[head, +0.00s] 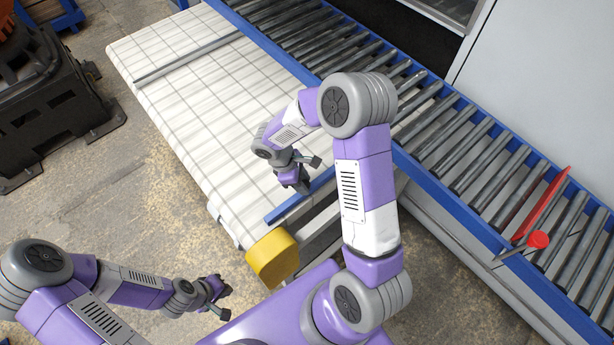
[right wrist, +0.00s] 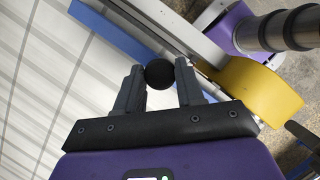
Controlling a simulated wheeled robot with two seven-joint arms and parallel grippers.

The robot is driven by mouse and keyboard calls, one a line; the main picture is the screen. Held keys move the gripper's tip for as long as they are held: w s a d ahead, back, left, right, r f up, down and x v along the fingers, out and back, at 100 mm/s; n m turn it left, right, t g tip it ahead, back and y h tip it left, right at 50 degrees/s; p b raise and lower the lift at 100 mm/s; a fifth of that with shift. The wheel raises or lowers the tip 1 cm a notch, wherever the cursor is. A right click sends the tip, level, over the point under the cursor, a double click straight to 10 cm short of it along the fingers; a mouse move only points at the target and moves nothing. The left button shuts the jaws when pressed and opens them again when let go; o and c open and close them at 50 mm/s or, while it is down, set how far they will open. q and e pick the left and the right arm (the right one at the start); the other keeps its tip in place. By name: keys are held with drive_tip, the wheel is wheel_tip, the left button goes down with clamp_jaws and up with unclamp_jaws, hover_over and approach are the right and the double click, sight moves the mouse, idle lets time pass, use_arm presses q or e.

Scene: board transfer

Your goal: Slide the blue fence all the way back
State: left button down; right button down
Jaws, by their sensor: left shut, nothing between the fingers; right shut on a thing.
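The blue fence (head: 284,209) is a straight bar lying across the near end of the white gridded table. Part of it is hidden behind my right gripper and arm. It also shows in the right wrist view (right wrist: 108,31), just beyond the fingers. My right gripper (head: 296,184) is at the fence, and in the wrist view its fingers (right wrist: 159,84) are shut on a round black knob (right wrist: 159,73). How the knob joins the fence is hidden. My left gripper (head: 221,296) is shut and empty, low over the floor to the left, away from the table.
A grey bar (head: 190,59) crosses the table's far end, with clear gridded surface (head: 205,115) between it and the fence. A roller conveyor (head: 450,125) runs along the right, with a red plate (head: 540,205) over it. A yellow rounded part (head: 272,258) sits at the table's near end.

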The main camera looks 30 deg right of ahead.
drive_tip(key=shift+s, duration=0.2)
drive_tip(key=c, duration=0.7)
unclamp_jaws()
drive_tip(key=shift+s, duration=0.1)
drive_tip(key=shift+w+a+r, duration=0.1)
drive_tip(key=shift+w+r, duration=0.15)
drive_tip(key=shift+r, duration=0.1)
drive_tip(key=v, duration=0.6)
drive_tip(key=shift+a+r, duration=0.15)
drive_tip(key=shift+r, duration=0.2)
